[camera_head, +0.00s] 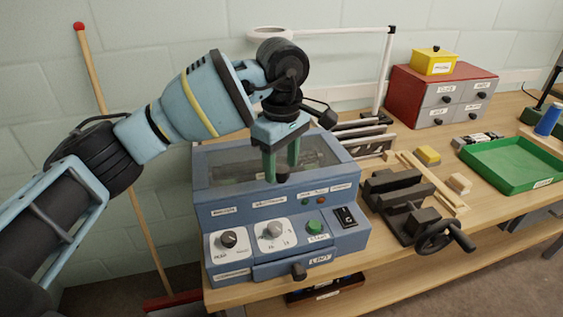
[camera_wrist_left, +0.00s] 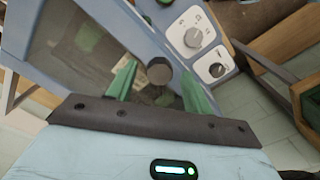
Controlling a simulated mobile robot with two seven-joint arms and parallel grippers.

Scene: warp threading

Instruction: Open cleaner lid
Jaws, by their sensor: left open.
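The cleaner is a blue box (camera_head: 223,220) with a see-through lid (camera_head: 222,172) on top, and the lid is down. A dark round lid knob (camera_head: 283,177) sits at the lid's front edge; it also shows in the left wrist view (camera_wrist_left: 159,71). My left gripper (camera_head: 281,170) points down over the knob, its green fingers open. In the left wrist view the fingers (camera_wrist_left: 159,76) stand on either side of the knob, with gaps visible. My right gripper is not in view.
The cleaner's front has dials (camera_head: 274,230), a green button (camera_head: 315,227), a black switch (camera_head: 346,216) and a lower drawer knob (camera_head: 298,271). A black vise (camera_head: 405,205) stands close on the right. Farther right are a green tray (camera_head: 515,165) and a red drawer cabinet (camera_head: 440,95).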

